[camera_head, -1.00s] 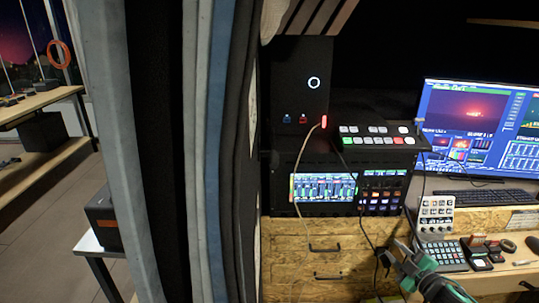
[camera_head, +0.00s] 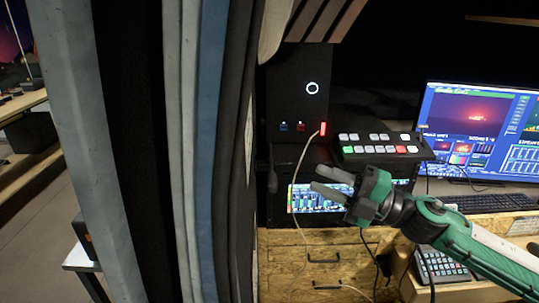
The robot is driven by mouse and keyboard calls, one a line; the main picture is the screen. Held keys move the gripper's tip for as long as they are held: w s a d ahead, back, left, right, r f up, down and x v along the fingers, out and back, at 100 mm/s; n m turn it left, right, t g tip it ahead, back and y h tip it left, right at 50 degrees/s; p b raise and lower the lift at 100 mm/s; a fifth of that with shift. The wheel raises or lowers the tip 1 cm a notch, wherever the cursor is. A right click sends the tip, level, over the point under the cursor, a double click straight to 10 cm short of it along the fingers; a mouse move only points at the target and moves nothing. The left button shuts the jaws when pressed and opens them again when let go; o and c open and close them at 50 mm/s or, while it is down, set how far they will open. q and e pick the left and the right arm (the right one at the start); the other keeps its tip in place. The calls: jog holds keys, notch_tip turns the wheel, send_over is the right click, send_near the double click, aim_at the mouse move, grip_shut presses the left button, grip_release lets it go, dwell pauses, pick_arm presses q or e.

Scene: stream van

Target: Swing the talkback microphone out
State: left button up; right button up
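I cannot make out a talkback microphone for certain in this view. My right gripper (camera_head: 316,178) reaches in from the right on a green and grey arm. Its two grey fingers point left with a gap between them and nothing seen in the gap. It is in front of the lit rack screen (camera_head: 305,199) and hides part of it, below the button panel (camera_head: 380,146). A small dark object (camera_head: 384,264) with a cable is below the gripper, by the desk's left end; I cannot tell what it is. My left gripper is not in view.
Grey, blue and black hanging curtains (camera_head: 213,120) fill the left. A dark box with a ring light (camera_head: 312,88) stands behind. A monitor (camera_head: 470,125) and keyboard (camera_head: 490,202) are on the right. A pale cable (camera_head: 293,172) hangs before the rack, above wooden drawers (camera_head: 310,257).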

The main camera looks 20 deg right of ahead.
aim_at(270, 158)
jog(key=p+x, duration=0.7)
jog(key=x, duration=0.5)
jog(key=shift+p, duration=0.4)
grip_shut()
